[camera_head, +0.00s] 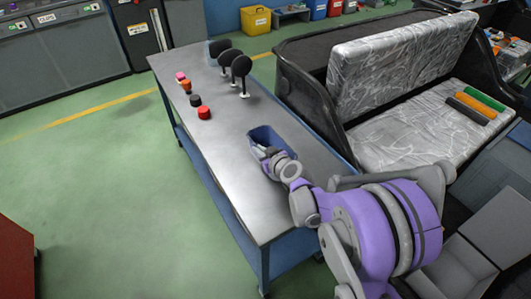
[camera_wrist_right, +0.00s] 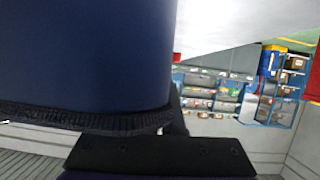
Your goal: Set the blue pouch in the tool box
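The blue pouch (camera_head: 262,134) is on the grey table, right at the fingers of my right gripper (camera_head: 268,153). The gripper partly covers it. In the right wrist view the pouch (camera_wrist_right: 85,55) fills the upper left as a dark blue surface with a black ribbed edge, very close to a black gripper part. The fingers' gap is hidden, so I cannot tell whether they are closed on it. I cannot make out a tool box for certain in either view. My left gripper is not in view.
The metal table (camera_head: 225,160) also holds black knobs on stands (camera_head: 241,66), a red cylinder (camera_head: 204,112) and small coloured pieces. A vehicle with a wrapped seat (camera_head: 410,125) stands to the right. A red cabinet (camera_head: 15,262) is at lower left. The green floor on the left is clear.

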